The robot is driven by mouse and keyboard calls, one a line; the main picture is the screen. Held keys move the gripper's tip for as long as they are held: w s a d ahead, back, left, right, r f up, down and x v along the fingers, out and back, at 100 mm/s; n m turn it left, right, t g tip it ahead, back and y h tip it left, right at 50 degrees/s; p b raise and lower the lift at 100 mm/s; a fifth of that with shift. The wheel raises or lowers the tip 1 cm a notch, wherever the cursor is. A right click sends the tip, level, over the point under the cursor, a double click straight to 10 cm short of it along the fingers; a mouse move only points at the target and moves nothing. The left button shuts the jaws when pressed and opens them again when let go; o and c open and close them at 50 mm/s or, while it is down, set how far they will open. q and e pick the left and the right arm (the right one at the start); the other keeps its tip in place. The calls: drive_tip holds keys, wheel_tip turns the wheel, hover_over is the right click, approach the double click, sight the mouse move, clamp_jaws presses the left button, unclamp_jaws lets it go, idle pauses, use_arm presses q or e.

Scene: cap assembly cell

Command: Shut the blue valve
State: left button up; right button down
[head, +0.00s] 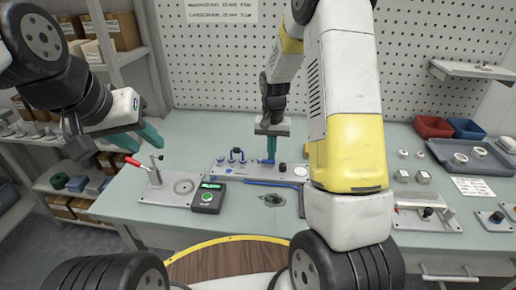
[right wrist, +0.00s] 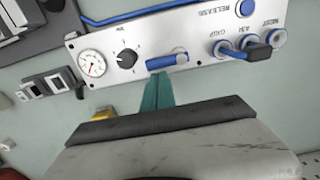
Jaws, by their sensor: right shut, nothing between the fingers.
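The blue valve handle (right wrist: 167,59) sits on a light metal panel (right wrist: 100,42) between a black knob and the round fittings. In the right wrist view it lies roughly along the panel's length. My right gripper (right wrist: 159,76) is shut and empty, its teal fingertips right beside the handle's edge; I cannot tell whether they touch it. In the head view the right gripper (head: 270,158) stands over the panel (head: 235,171) and the handle is not clear there. My left gripper (head: 115,142) is open and empty, in the air at the left.
The panel also carries a gauge (right wrist: 91,63), a black knob (right wrist: 127,57) and blue-ringed fittings (right wrist: 221,49). A red-handled clamp fixture (head: 160,190) and a black box with a green button (head: 207,198) stand left of it. Red (head: 433,127) and blue bins are at the back right.

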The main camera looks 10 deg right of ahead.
drive_tip(key=shift+f, duration=0.8)
idle(0.6)
drive_tip(key=shift+r, duration=0.35)
idle(0.4)
drive_tip(key=shift+s+a, duration=0.15)
drive_tip(key=shift+s, duration=0.9)
